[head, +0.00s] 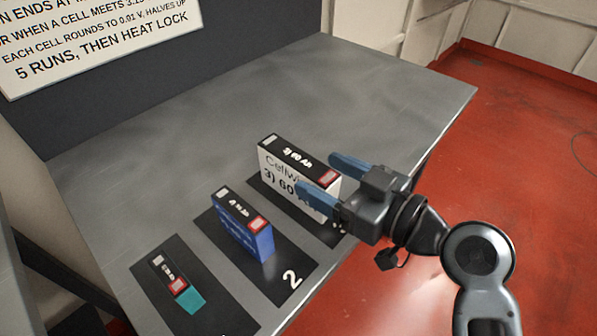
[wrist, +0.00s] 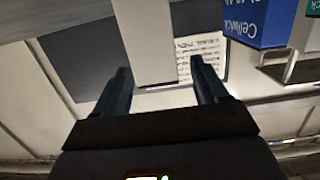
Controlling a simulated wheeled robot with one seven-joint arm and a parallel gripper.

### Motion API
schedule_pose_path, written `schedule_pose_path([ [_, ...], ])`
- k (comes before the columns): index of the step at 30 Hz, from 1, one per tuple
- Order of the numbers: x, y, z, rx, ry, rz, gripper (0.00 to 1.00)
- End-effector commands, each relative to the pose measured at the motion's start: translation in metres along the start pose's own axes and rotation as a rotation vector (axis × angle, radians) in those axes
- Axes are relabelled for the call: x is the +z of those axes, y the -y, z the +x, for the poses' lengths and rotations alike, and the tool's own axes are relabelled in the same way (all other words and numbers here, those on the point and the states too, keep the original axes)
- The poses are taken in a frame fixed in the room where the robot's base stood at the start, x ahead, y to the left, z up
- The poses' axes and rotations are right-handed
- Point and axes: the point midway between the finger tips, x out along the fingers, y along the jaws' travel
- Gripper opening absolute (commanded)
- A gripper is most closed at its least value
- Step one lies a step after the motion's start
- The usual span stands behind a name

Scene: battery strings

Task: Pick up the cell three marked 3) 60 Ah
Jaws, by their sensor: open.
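Cell three (head: 290,168) is a white upright block with a black top marked "3) 60 Ah", standing on the dark mat at the right of the row. My gripper (head: 315,172) is open at the cell's right end. One blue finger is in front of its printed face and covers part of it; the other is by the far side. In the wrist view the pale cell (wrist: 147,40) shows between the two fingertips (wrist: 160,75), with a gap on each side. I cannot tell any contact.
A blue cell (head: 243,225) stands on mat 2 (head: 292,279), left of cell three. A small black and teal cell (head: 178,284) stands farther left. The grey table (head: 400,85) is clear behind and to the right. A printed sign (head: 95,40) is on the back wall.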

Motion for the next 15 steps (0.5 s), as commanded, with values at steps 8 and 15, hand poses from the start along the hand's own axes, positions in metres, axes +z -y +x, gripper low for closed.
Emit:
schedule_pose_path([
  [8, 0.0, -0.002, 0.037, -0.001, 0.0, 0.001, 0.72],
  [15, 0.002, -0.002, 0.042, 0.001, 0.0, 0.001, 0.72],
])
